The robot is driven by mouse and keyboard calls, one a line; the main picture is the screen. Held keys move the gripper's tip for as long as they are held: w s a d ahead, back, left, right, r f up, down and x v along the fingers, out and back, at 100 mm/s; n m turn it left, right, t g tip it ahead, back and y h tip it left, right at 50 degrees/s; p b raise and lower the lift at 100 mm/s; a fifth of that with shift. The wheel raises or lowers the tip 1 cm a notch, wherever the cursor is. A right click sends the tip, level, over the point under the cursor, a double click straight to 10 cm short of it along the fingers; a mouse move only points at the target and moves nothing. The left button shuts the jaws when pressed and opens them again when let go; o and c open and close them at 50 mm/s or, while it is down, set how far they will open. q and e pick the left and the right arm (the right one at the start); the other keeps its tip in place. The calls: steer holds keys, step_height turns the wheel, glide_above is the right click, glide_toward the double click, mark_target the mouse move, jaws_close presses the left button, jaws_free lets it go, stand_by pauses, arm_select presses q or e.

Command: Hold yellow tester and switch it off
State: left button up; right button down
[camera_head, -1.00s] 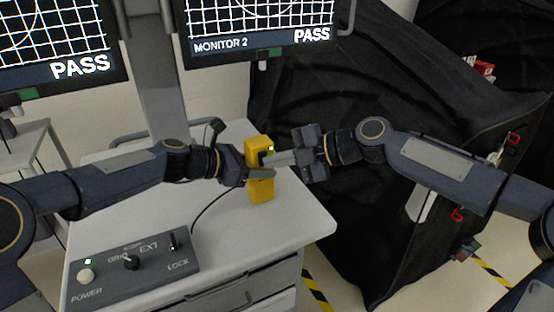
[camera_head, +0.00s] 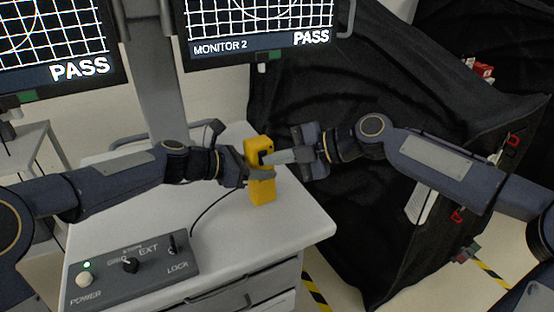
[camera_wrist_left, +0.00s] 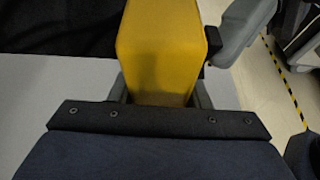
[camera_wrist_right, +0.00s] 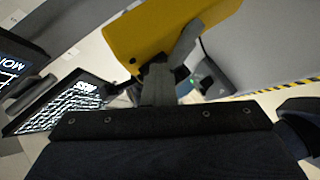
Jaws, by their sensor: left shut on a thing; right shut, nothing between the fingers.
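The yellow tester (camera_head: 262,188) stands upright above the white cart top, near its far edge. I cannot tell whether its base touches the cart. My left gripper (camera_head: 260,173) is shut around its middle. In the left wrist view the tester (camera_wrist_left: 158,50) fills the space between the fingers. My right gripper (camera_head: 272,158) is shut and empty, with its tips at the tester's upper face. In the right wrist view the shut fingers (camera_wrist_right: 160,82) overlap the yellow body (camera_wrist_right: 160,32) beside a dark part, likely the switch. Its position is hidden by the fingers.
A grey control box (camera_head: 150,272) with knobs and a green light sits at the cart's front left. Two monitors (camera_head: 262,45) reading PASS hang above. Black-covered carts (camera_head: 340,230) stand close on the right.

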steer(key=shift+r, duration=0.45)
steer(key=s+d+r, duration=0.1)
steer(key=s+d, duration=0.6)
steer(key=d, duration=0.3)
steer(key=shift+d+r, duration=0.3)
steer(key=shift+d, duration=0.05)
steer(key=r, duration=0.2)
steer(key=w+r, duration=0.1)
steer(key=shift+a+r, duration=0.25)
steer(key=shift+r, duration=0.1)
